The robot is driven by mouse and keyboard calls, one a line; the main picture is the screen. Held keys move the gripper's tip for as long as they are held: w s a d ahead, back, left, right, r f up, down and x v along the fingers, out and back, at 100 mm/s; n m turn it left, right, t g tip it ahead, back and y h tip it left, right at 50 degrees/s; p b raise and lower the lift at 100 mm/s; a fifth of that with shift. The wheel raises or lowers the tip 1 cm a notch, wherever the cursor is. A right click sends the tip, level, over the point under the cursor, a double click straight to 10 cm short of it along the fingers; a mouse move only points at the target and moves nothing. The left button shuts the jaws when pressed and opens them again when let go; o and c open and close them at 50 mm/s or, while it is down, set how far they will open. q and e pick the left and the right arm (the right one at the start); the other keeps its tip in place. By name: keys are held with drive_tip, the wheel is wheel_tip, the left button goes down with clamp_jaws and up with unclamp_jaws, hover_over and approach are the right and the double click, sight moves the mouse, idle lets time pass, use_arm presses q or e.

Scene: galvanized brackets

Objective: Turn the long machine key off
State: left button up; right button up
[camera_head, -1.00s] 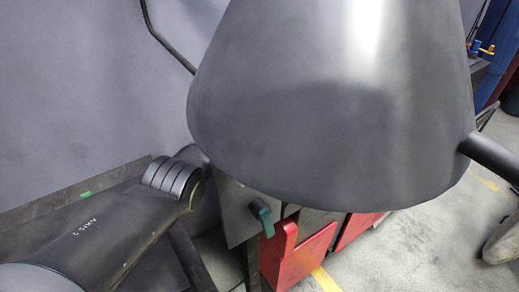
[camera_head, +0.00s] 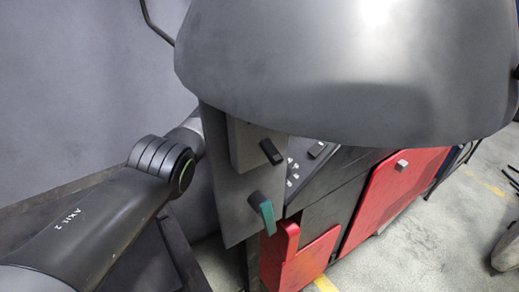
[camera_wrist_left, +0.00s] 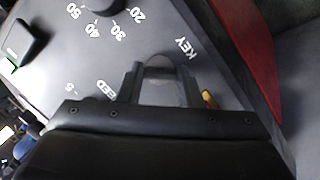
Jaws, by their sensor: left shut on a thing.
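In the left wrist view my left gripper (camera_wrist_left: 163,88) is shut on the machine key (camera_wrist_left: 160,70), beside the printed word KEY on a grey panel (camera_wrist_left: 60,85). Only a rounded grey part of the key shows between the fingers; its turn position cannot be read. In the head view my left arm reaches in from the left and its far end goes out of sight behind the machine (camera_head: 235,200). The left gripper is hidden there. My right gripper is in neither current view.
The panel carries a dial (camera_wrist_left: 103,5) with printed numbers and a dark green-edged switch (camera_wrist_left: 27,42). In the head view a black handle (camera_head: 271,152) and a green handle (camera_head: 262,213) stick out near red covers (camera_head: 390,190). A large grey rounded shape blocks the upper middle.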

use_arm(q)
drive_tip(key=shift+n+h, duration=0.3)
drive_tip(key=shift+n, duration=0.6)
drive_tip(key=shift+a+n, duration=0.1)
drive_tip(key=shift+n, duration=0.7)
drive_tip(key=n+p, duration=0.1)
drive_tip(key=n, duration=0.1)
drive_tip(key=n+h+p, duration=0.1)
drive_tip(key=n, duration=0.1)
drive_tip(key=shift+n+h, duration=0.3)
drive_tip(key=shift+n, duration=0.1)
drive_tip(key=shift+f, duration=0.1)
drive_tip(key=o, duration=1)
